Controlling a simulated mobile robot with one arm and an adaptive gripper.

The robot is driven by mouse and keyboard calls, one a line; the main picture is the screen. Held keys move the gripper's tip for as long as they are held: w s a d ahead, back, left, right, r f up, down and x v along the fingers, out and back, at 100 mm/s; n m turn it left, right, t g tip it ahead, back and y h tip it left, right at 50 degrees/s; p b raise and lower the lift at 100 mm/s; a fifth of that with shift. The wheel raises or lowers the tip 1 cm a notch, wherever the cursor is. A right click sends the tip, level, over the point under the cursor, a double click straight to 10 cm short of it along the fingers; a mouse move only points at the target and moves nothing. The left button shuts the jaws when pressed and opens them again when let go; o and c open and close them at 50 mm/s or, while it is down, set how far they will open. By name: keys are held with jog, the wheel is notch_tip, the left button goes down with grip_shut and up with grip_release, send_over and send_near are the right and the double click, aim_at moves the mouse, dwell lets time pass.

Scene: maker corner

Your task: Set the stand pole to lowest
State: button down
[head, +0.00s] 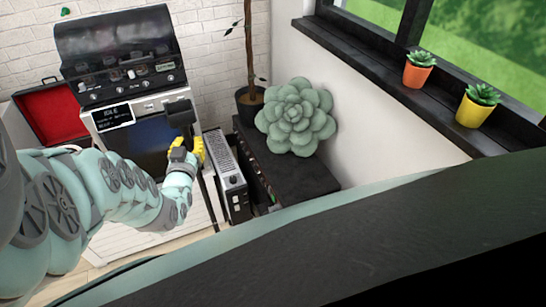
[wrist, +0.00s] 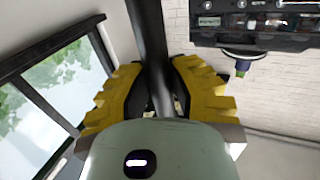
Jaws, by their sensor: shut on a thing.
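The stand pole (head: 208,200) is a thin black upright in the head view, with a dark block-like head (head: 180,112) at its top. My gripper (head: 187,152), with yellow fingers, is shut around the pole just below that head. In the wrist view the dark pole (wrist: 148,35) runs up between the two yellow fingers of my gripper (wrist: 158,90). The stretch of pole inside the fingers is partly hidden, and the foot of the stand is out of sight in the head view.
A machine with a screen and raised dark lid (head: 115,55) stands behind the pole. An open red-lined case (head: 48,112) is at left. A grey slotted unit (head: 228,170) and a black cabinet (head: 300,182) bearing a big succulent (head: 297,117) stand close at right.

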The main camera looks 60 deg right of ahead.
aim_at(209, 209)
jog(key=shift+f, duration=0.1)
notch_tip(209, 209, down, 30)
jog(key=b, duration=2.9)
jog(key=shift+f, duration=0.2)
jog(key=c, duration=1.1)
grip_release()
jog(key=shift+o, duration=1.2)
jog(key=shift+r, duration=0.1)
jog(key=shift+a, duration=0.1)
